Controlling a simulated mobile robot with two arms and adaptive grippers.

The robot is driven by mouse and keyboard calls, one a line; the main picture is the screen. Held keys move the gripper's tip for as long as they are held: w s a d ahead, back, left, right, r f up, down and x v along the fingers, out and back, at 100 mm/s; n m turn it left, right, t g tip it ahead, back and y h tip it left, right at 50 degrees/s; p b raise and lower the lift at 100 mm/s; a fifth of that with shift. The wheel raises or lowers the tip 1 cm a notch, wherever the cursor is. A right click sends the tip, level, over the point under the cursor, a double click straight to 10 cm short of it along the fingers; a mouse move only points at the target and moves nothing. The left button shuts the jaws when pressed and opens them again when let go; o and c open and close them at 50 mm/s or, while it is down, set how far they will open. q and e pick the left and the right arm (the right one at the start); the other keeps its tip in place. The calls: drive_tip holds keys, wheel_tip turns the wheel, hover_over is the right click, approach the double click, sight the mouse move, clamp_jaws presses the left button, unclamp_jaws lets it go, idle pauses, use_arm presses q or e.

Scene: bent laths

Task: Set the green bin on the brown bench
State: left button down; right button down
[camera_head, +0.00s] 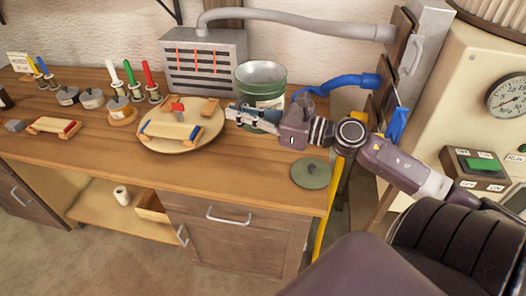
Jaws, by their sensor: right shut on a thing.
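The green bin (260,77) is an open-topped round bucket with a pale label, upright at the right part of the brown bench (250,166). My right gripper (243,115) reaches in from the right and is shut on the green bin, its fingers across the lower front side. The fingers hide part of the bin's lower wall, and I cannot tell whether its base touches the bench top. My left gripper is not in view.
A round wooden board (160,145) with a small lath piece and blocks lies left of the bin. A green lid (311,173) lies at the bench's right front corner. A grey vented box (204,62) stands behind. Several coloured-handled tools stand at left.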

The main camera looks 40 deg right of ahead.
drive_tip(key=shift+w+d+r+t, duration=0.25)
drive_tip(key=shift+d+r+t, duration=0.05)
drive_tip(key=shift+r, duration=0.3)
wheel_tip(320, 180, down, 20)
drive_tip(key=shift+w+r, duration=0.1)
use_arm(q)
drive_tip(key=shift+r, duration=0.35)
use_arm(e)
drive_tip(key=c, duration=2.5)
unclamp_jaws()
drive_tip(key=o, duration=0.4)
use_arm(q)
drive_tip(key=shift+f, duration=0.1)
use_arm(e)
drive_tip(key=shift+d, duration=0.1)
